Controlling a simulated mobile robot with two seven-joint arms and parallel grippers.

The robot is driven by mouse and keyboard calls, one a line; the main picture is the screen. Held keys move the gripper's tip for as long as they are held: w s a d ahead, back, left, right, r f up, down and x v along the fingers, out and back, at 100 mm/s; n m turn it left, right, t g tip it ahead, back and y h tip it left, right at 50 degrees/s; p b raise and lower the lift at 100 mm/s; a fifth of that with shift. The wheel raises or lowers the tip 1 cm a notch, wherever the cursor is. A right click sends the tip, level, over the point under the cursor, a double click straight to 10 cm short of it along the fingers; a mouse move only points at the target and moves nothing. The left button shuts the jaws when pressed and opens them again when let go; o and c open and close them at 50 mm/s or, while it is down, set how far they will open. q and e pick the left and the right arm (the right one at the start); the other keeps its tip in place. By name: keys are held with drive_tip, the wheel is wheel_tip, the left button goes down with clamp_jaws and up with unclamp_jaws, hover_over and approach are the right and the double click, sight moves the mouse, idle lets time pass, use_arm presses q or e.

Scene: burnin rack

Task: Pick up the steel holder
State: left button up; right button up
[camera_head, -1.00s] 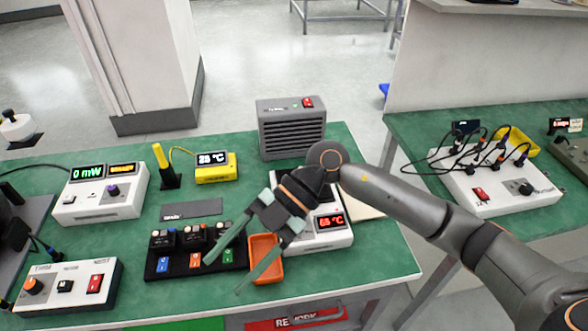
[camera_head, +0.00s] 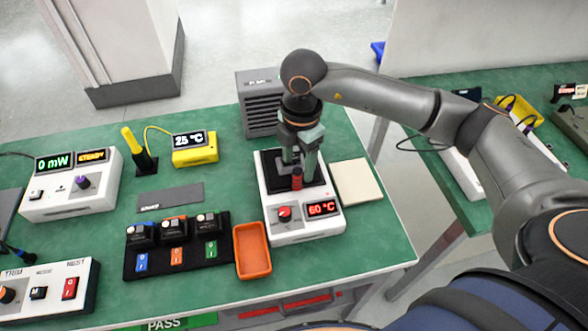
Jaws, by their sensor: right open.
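My right gripper (camera_head: 300,160) points down over the dark top plate of a white heater unit (camera_head: 281,231) with a red knob and a 60 °C display. Its jaws are open, with a small upright piece with a red part (camera_head: 297,178) at the fingertips. The fingers partly cover this piece, and I cannot tell whether they touch it. I cannot clearly make out a steel holder; it may be this piece or hidden by the gripper. My left gripper is not in view.
An orange tray (camera_head: 266,251) and a black rack (camera_head: 153,264) with several modules stand left of the heater. A pale pad (camera_head: 372,183) lies right of it, and a grey vented box (camera_head: 244,98) stands behind. A yellow 25 °C meter (camera_head: 196,157) is farther left.

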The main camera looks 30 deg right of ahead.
sight(298, 171)
drive_tip(key=shift+w+d+f+p, duration=0.1)
drive_tip(key=shift+w+f+p, duration=0.1)
drive_tip(key=shift+f, duration=1.3)
drive_tip(key=shift+w+d+f+p, duration=0.1)
drive_tip(key=shift+w+f, duration=0.1)
drive_tip(key=shift+f, duration=1.25)
clamp_jaws()
